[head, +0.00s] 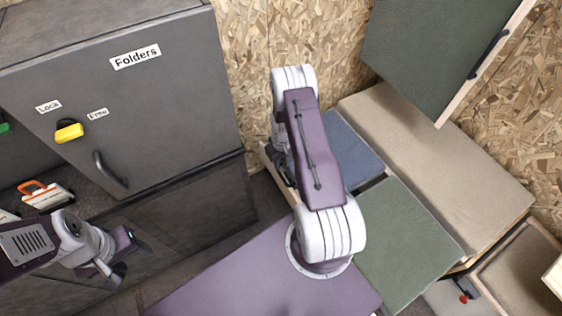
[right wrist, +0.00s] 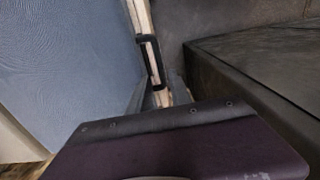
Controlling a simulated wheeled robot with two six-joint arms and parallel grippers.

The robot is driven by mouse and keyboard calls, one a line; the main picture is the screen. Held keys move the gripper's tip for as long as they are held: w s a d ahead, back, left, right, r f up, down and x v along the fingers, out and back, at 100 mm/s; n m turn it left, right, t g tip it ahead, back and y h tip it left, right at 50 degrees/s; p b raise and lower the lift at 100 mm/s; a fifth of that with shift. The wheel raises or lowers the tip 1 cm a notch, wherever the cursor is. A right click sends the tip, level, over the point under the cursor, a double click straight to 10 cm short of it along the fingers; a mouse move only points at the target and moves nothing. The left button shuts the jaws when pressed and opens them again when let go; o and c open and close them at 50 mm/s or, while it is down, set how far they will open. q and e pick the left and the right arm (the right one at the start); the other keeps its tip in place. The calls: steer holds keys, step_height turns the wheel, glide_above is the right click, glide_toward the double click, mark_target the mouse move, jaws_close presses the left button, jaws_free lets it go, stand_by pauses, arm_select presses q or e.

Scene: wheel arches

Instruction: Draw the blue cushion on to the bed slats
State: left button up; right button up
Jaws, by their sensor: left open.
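The blue cushion (head: 352,150) lies flat behind my right arm in the head view, between the green cushion (head: 405,245) and the wooden wall. It fills the left of the right wrist view (right wrist: 65,65). A pale wooden edge with a dark fitting (right wrist: 148,45) runs beside it. My left gripper (head: 125,256) is open and empty at the lower left. I cannot make out the slats.
A grey cabinet (head: 130,110) labelled Folders, with a yellow latch (head: 69,130) and a handle, stands at the left. A long beige cushion (head: 430,160) lies along the right wall. A green panel (head: 440,50) with a black handle overhangs it. A red knob (head: 463,298) sits lower right.

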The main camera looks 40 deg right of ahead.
mark_target(282, 176)
step_height(282, 176, down, 9)
steer(key=shift+r+b, duration=0.1)
steer(key=shift+b, duration=0.65)
jaws_close()
stand_by(0.9)
steer(key=shift+o, duration=1.5)
jaws_free()
